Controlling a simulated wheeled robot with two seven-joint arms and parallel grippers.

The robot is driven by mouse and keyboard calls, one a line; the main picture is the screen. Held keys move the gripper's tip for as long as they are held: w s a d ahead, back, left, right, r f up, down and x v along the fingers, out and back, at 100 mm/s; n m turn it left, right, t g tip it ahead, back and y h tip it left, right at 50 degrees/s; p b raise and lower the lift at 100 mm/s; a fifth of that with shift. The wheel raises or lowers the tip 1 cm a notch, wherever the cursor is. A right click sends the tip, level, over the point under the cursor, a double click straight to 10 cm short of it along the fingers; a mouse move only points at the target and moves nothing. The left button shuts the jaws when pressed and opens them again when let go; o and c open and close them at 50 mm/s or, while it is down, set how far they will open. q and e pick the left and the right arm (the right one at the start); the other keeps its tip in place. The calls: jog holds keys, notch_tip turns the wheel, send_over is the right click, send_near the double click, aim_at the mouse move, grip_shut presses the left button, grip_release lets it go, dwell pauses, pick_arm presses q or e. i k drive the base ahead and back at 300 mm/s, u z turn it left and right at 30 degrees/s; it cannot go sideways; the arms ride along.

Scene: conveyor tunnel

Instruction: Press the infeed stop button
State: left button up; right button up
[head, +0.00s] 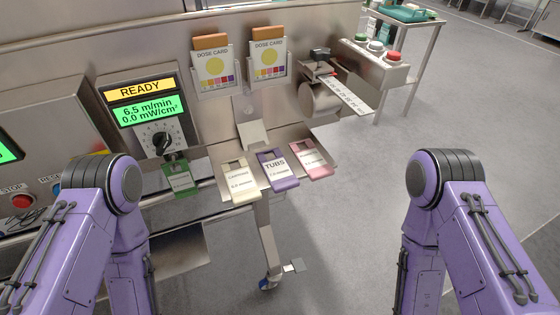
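A red button (22,201) sits under a label reading STOP on the steel panel at the far left. A second red button (393,57) is on a grey button box (381,72) at the upper right, beside a white button (375,47) and a green button (360,39). No readable label shows which red button is the infeed one. My two purple arms come in at the lower left and lower right, but both grippers are outside the view. My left arm is near the left panel and covers part of it.
A display (140,98) reads READY above a black dial (160,140). Green, cream, purple and pink tags (312,160) hang along the machine's front edge. Two dose cards (268,62) stand above. A steel cart (425,35) is behind the button box. Floor at right is clear.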

aim_at(22, 201)
jog(key=u, duration=1.7)
